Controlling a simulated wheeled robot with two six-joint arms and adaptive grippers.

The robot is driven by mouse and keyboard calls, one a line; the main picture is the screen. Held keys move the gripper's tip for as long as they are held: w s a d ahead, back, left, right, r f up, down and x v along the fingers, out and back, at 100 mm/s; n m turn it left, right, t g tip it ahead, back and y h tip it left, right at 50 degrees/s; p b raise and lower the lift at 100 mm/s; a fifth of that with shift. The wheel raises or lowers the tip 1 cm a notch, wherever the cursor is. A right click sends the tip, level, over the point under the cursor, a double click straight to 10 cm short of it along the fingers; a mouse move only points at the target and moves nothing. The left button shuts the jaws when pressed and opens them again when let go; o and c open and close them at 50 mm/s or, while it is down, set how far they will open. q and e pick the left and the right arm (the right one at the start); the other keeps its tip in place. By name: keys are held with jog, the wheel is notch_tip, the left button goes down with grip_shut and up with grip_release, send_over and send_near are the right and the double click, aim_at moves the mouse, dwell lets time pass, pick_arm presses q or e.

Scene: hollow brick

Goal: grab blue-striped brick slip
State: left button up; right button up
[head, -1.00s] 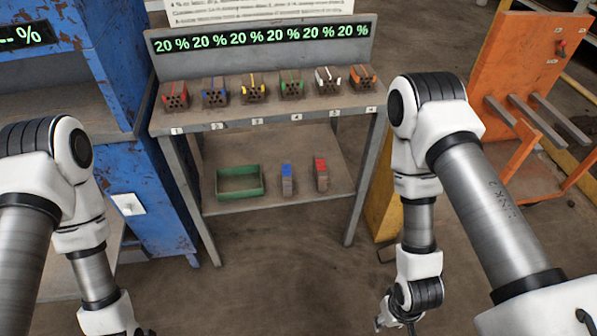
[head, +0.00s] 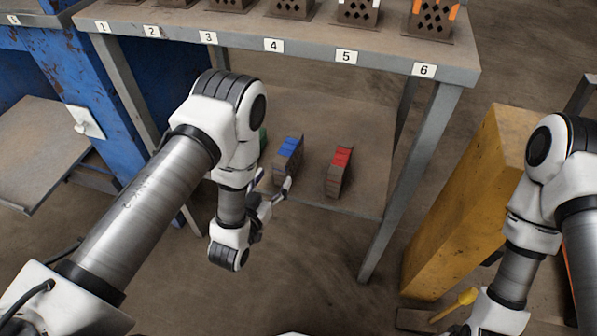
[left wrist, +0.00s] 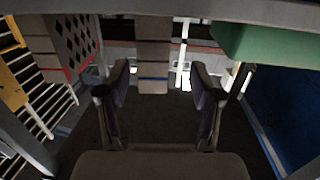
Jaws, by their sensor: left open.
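The blue-striped brick slip (head: 287,160) stands on the lower shelf of the rack, blue on its top. My left gripper (head: 273,183) is open at the front of that shelf, close to the slip's near side. In the left wrist view the blue-striped slip (left wrist: 153,60) lies ahead, between the two open fingers (left wrist: 163,90) and apart from them. The fingers hold nothing. My right arm is at the right of the head view; its gripper is mostly cut off at the bottom edge.
A red-striped brick slip (head: 339,172) stands to the right on the same shelf (head: 365,196). Hollow bricks stand on the numbered upper shelf (head: 310,52). A yellow block (head: 470,200) stands right of the rack.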

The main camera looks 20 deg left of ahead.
aim_at(278, 172)
pick_arm(q)
jog(key=w, duration=0.2)
jog(key=w+t, duration=0.1)
jog(key=shift+d+r+h+b, duration=0.3)
jog(key=shift+d+r, duration=0.05)
jog(key=shift+d, duration=0.05)
jog(key=w+b, duration=0.1)
jog(key=w, duration=0.1)
jog(key=w+d+b, duration=0.1)
jog(key=w, duration=0.2)
jog(key=shift+w+r, duration=0.15)
jog(key=shift+w, duration=0.15)
jog(key=c, duration=1.2)
pick_arm(e)
jog(key=f, duration=0.3)
jog(key=shift+w+f, duration=0.2)
jog(key=shift+w, duration=0.05)
